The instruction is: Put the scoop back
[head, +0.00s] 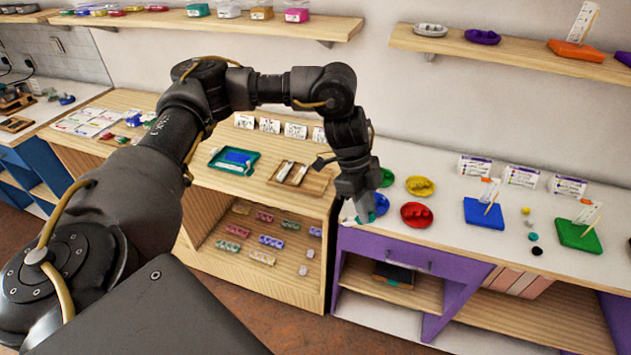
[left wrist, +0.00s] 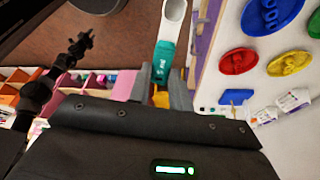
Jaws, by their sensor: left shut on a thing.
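The scoop (left wrist: 164,62) has a teal handle with white lettering and a pale bowl end that points away from my wrist. My left gripper (head: 359,209) is shut on its handle; the fingers also show in the left wrist view (left wrist: 163,88). In the head view the gripper hangs at the left front edge of the purple-fronted table (head: 470,188), close to a blue dish (head: 380,204). There the scoop is mostly hidden by the gripper. In the left wrist view a dark jointed arm part (left wrist: 72,55) shows at the left; its jaws are unclear.
A red dish (head: 416,215), a yellow dish (head: 420,186), a blue board (head: 484,213) and a green board (head: 577,236) lie on the purple-fronted table. The wooden unit holds a teal tray (head: 217,165) and a brown tray (head: 319,185). Loose beads lie between the boards.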

